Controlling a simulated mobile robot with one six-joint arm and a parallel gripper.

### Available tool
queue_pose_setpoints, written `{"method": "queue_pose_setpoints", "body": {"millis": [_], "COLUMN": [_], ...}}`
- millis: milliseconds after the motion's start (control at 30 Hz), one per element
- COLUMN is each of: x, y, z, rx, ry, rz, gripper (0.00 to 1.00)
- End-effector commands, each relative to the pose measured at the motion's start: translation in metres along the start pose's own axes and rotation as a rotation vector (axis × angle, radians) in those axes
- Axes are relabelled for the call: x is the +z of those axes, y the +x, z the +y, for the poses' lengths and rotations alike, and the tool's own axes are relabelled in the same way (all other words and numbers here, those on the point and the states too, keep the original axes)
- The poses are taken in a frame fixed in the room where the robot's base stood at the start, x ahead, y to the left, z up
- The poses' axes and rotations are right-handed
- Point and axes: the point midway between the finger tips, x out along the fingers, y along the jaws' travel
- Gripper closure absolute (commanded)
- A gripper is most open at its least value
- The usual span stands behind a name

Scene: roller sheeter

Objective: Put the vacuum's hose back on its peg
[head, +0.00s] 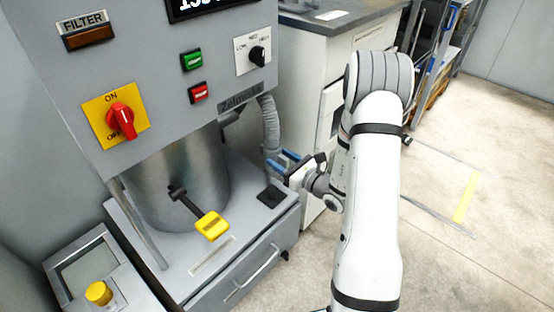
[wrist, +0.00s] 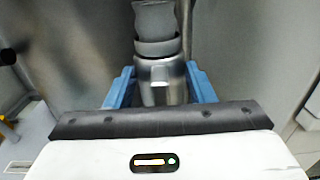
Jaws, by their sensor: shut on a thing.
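The vacuum's grey ribbed hose (head: 270,125) hangs from beneath the right end of the grey machine front. My gripper (head: 281,162), with blue fingers, is at the hose's lower end, to the right of the metal cylinder. In the wrist view, my gripper (wrist: 160,72) has one blue finger on each side of a silvery metal hose end (wrist: 160,88). The grey hose (wrist: 154,18) rises above a collar there. My gripper is shut on this hose end and holds it roughly upright. I cannot clearly make out the peg.
A black square pad (head: 271,196) lies on the machine's base below my gripper. A yellow-handled lever (head: 212,225) sticks out in front of the metal cylinder (head: 185,185). A white cabinet (head: 310,95) stands close behind on the right. The floor at right is open.

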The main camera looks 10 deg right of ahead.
Motion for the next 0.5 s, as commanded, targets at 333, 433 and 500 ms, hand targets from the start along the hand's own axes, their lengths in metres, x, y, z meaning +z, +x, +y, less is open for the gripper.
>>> {"method": "queue_pose_setpoints", "body": {"millis": [333, 433, 500], "x": [-0.036, -0.048, -0.056], "y": [0.005, 0.005, 0.006], "z": [0.007, 0.008, 0.008], "rx": [0.016, 0.018, 0.018], "ry": [0.000, 0.000, 0.000], "rz": [-0.001, -0.001, -0.001], "gripper": [0.90, 0.90, 0.90]}}
